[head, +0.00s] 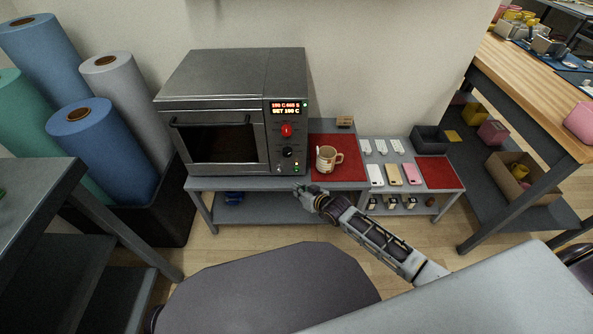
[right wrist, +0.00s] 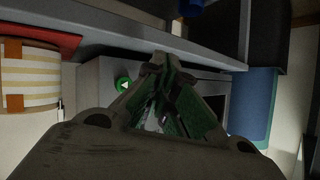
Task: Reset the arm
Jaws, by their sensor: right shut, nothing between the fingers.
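My right gripper (head: 303,192) is shut and empty, low in front of the table's front edge, below the oven's right end. In the right wrist view its fingertips (right wrist: 163,75) meet, with the oven front behind them. The grey heat press oven (head: 235,115) stands on the table with its door closed and its red display (head: 286,108) lit. A green button (right wrist: 124,85) with a white triangle shows in the right wrist view. A tan mug (head: 328,158) stands upright on the red mat, right of the oven; its striped side (right wrist: 28,75) shows in the right wrist view. My left gripper is out of view.
The red mat (head: 352,170) lies right of the oven. A lower table (head: 398,160) holds phone cases and a second red mat (head: 436,172). Large fabric rolls (head: 100,135) stand at the left. A wooden workbench (head: 540,85) is at the right.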

